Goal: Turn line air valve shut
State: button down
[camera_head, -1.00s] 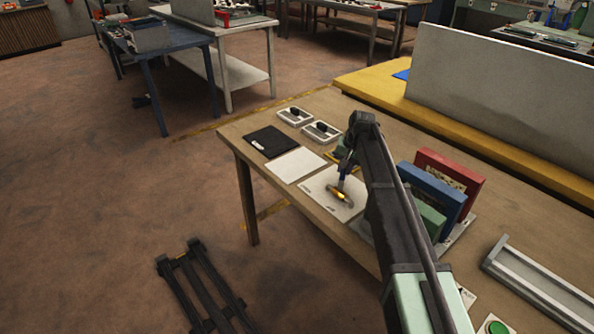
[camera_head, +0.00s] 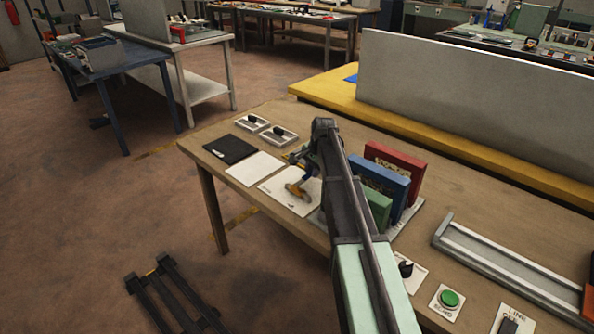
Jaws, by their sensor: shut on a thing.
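A white plate (camera_head: 518,322) lettered "LINE" is at the bottom right edge of the bench. A dark part sits on it, cut off by the picture's edge, so its position cannot be read. My gripper (camera_head: 302,176) is far to the left of that plate, beyond the end of my arm. It is shut on a small yellow-brown tool (camera_head: 297,190), partly hidden by the gripper. The tool appears over a white sheet (camera_head: 284,200); whether it touches the sheet is unclear.
A green button (camera_head: 450,299) and a black knob (camera_head: 405,268) on white plates lie left of the "LINE" plate. Red (camera_head: 398,165), blue (camera_head: 385,185) and green upright blocks stand right of my arm. A metal rail (camera_head: 505,270) lies at right.

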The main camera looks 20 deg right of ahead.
jog(key=shift+s, duration=0.1)
dwell(0.3)
jog(key=c, duration=1)
grip_release()
jog(key=shift+c, duration=0.2)
jog(key=shift+r, duration=0.1)
notch_tip(320, 180, up, 10)
jog(key=s+p, duration=0.2)
jog(key=p, duration=0.8)
jog(key=shift+d+r+p, duration=0.2)
jog(key=shift+d+p, duration=0.15)
jog(key=shift+d, duration=0.1)
jog(key=s+a+n+g, duration=0.1)
jog(key=s+a+n, duration=0.5)
jog(key=s+a, duration=0.5)
jog(key=s+a+n+g, duration=0.1)
jog(key=s+a+n, duration=0.6)
jog(key=s+a, duration=0.4)
jog(key=s, duration=0.5)
jog(key=shift+s+a+f+h, duration=0.2)
jog(key=shift+s+a+h, duration=0.2)
